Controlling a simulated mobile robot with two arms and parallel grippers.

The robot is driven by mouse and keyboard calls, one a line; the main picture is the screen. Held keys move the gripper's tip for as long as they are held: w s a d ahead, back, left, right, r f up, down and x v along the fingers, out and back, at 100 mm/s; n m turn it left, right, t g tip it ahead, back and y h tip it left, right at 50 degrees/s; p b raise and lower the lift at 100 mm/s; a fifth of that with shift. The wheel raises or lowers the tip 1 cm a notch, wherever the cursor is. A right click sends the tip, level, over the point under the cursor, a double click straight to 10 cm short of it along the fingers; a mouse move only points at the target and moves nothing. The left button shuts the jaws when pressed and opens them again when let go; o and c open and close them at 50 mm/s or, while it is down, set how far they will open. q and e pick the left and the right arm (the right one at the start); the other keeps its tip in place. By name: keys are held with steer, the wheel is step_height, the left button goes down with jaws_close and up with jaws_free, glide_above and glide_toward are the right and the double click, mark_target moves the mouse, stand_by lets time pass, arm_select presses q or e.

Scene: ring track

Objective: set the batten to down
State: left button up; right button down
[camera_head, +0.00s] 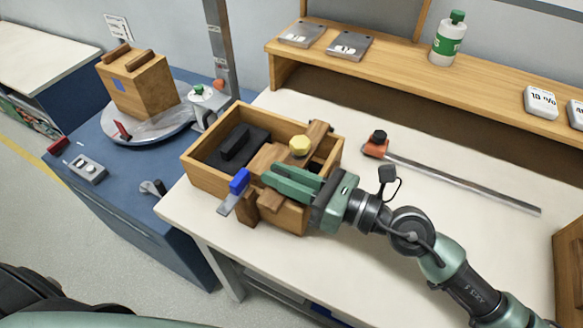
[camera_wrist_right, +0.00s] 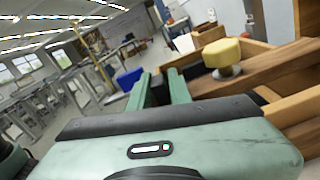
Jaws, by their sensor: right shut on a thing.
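The wooden batten (camera_head: 268,157) lies across the top of an open wooden box (camera_head: 208,182) on the bench. A yellow knob (camera_head: 300,145) sits at its far part, and it also shows in the right wrist view (camera_wrist_right: 222,52). A blue-tipped metal lever (camera_head: 239,182) sticks out at the box's near side. My right gripper (camera_head: 275,180) is over the near right part of the box, shut on the batten as far as I can tell. The fingers hide the gripped part. In the right wrist view my gripper's fingers (camera_wrist_right: 160,90) are beside the knob. My left gripper is not in view.
A black block (camera_head: 236,146) lies inside the box. An orange-ended rod (camera_head: 465,185) lies on the bench to the right. A shelf (camera_head: 400,83) behind holds a bottle (camera_head: 447,42) and metal plates. A blue table (camera_head: 120,190) at left carries a turntable.

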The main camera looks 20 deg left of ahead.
steer(key=shift+s+f, duration=0.2)
steer(key=shift+f, duration=0.45)
steer(key=c, duration=1.4)
jaws_free()
steer(key=shift+s, duration=0.15)
steer(key=r+p, duration=0.4)
steer(key=r, duration=0.6)
steer(key=shift+w, duration=0.2)
step_height(320, 180, up, 11)
steer(key=p, duration=0.2)
steer(key=shift+r, duration=0.2)
steer(key=shift+s+r, duration=0.1)
